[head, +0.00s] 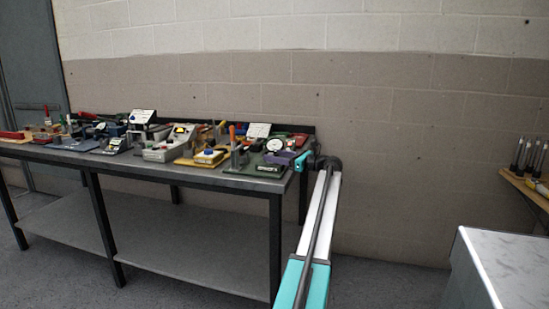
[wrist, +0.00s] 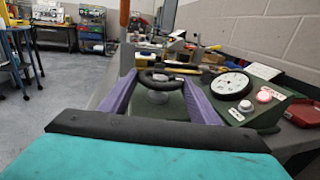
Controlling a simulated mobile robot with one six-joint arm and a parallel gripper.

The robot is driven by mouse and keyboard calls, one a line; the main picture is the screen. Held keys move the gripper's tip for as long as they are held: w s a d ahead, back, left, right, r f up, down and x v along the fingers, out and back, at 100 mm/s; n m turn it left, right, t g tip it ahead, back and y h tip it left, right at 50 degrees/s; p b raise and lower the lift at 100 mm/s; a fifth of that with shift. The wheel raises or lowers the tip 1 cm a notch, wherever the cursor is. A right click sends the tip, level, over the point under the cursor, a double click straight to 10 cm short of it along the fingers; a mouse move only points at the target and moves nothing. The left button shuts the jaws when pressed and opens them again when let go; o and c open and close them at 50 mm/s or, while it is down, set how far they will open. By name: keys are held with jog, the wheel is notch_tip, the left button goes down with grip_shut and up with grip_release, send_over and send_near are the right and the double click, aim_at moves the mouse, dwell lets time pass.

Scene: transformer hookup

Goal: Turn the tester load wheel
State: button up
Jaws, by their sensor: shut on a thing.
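The tester (wrist: 265,110) is a green unit with a round white dial (wrist: 232,85), a red button and a white knob. The wheel is hidden there behind the gripper.
The bench (head: 250,184) is crowded with several tools and devices left of the tester. A block wall stands close behind it. A pale-topped cabinet (head: 510,265) and a tool shelf (head: 525,188) are at the right. Open floor shows between bench and cabinet.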

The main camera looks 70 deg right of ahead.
jog(key=shift+w+a+f, duration=0.1)
jog(key=shift+a+f, duration=0.2)
jog(key=shift+a, duration=0.1)
jog(key=shift+c, duration=0.2)
jog(key=o, duration=1.1)
jog(key=shift+r, duration=0.15)
jog(key=shift+c, duration=0.2)
jog(key=shift+r, duration=0.1)
jog(key=s+a, duration=0.1)
jog(key=s, duration=1.2)
jog(key=shift+s+a, duration=0.35)
